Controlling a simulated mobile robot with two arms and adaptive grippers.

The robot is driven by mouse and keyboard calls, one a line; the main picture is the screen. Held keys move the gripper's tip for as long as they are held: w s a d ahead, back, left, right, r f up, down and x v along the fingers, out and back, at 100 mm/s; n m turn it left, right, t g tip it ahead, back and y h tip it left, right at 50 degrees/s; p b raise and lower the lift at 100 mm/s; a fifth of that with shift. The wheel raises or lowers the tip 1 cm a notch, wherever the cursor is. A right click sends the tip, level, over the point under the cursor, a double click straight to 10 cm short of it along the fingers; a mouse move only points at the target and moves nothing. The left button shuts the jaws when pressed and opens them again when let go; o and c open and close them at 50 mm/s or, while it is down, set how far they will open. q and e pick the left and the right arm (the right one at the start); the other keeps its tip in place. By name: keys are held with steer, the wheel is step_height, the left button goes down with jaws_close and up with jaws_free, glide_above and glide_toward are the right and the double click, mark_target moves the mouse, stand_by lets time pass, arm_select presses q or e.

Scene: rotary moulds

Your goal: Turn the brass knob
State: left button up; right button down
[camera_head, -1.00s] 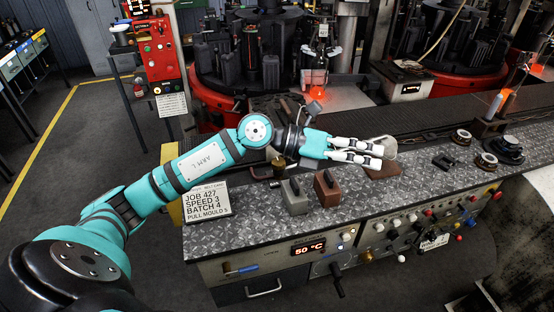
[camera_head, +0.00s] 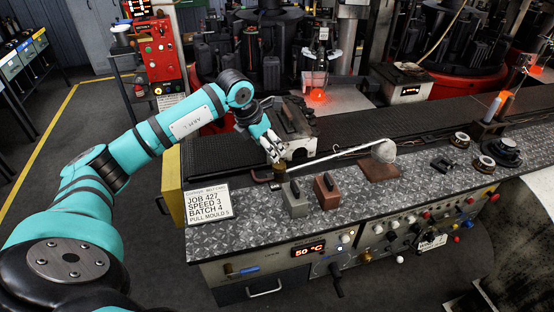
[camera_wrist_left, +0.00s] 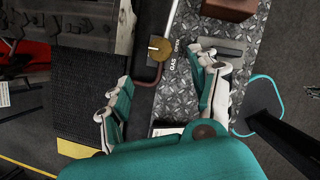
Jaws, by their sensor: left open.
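The brass knob (camera_wrist_left: 160,48) shows in the left wrist view as a round brass piece beside the word GAS on the patterned metal bench top. A thin dark bent pipe runs close to it. In the head view the knob (camera_head: 279,168) is small and partly hidden below my fingers. My left gripper (camera_head: 273,150) points down over it. In the left wrist view the gripper (camera_wrist_left: 164,72) is open and empty, with its fingers spread either side of the line to the knob. I cannot tell whether a finger touches it. My right gripper is not in view.
A long-handled ladle (camera_head: 384,151) rests beside the knob, its handle reaching close to it. A grey block (camera_head: 295,198) and a brown block (camera_head: 327,190) stand in front. A dark mould (camera_head: 291,118) sits behind on the belt (camera_head: 350,126). A job sign (camera_head: 207,203) stands at left.

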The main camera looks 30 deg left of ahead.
mark_target(278, 164)
arm_select(q)
steer(key=p+x, duration=0.2)
steer(key=x, duration=0.7)
steer(key=shift+w+f, duration=0.1)
steer(key=shift+f, duration=0.1)
steer(key=shift+c, duration=0.3)
steer(key=c, duration=1.1)
